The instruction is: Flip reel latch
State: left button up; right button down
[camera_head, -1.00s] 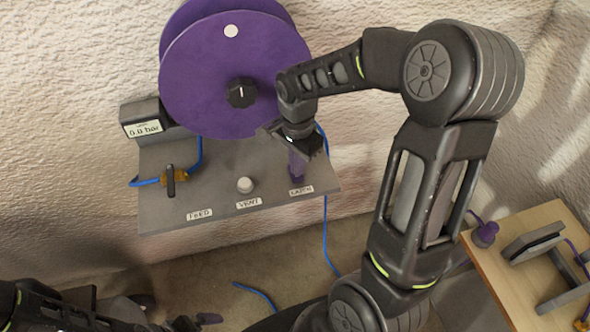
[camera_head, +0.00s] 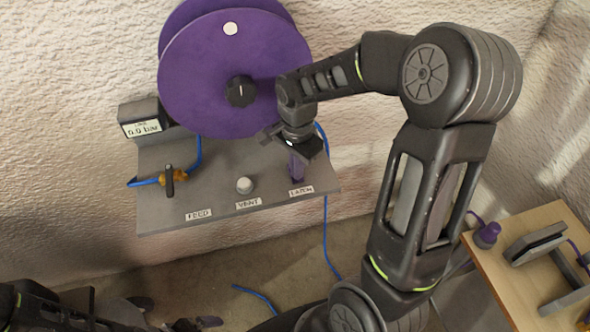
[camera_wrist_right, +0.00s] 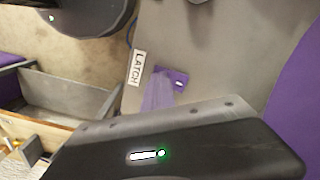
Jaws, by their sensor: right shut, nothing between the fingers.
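The purple latch (camera_head: 296,170) stands at the right end of the grey panel (camera_head: 222,180), behind the LATCH label. In the right wrist view its purple lever (camera_wrist_right: 158,93) and base show, partly covered by my gripper's dark body. My right gripper (camera_head: 299,152) is directly above and against or very near the latch's top; contact cannot be told. It is shut with nothing held, and its fingertips are mostly hidden. The purple reel (camera_head: 205,85) with a black hub knob stands behind the panel. My left arm shows at the bottom left; its jaws are unclear.
The panel also carries a yellow feed valve with a black handle (camera_head: 170,180), a white vent button (camera_head: 244,185) and a gauge (camera_head: 142,128) reading 0.0 bar. A blue hose hangs at the right. A wooden table (camera_head: 510,270) stands at lower right.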

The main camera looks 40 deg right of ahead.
notch_tip(320, 180, up, 7)
jog(key=p, duration=0.5)
dwell(0.7)
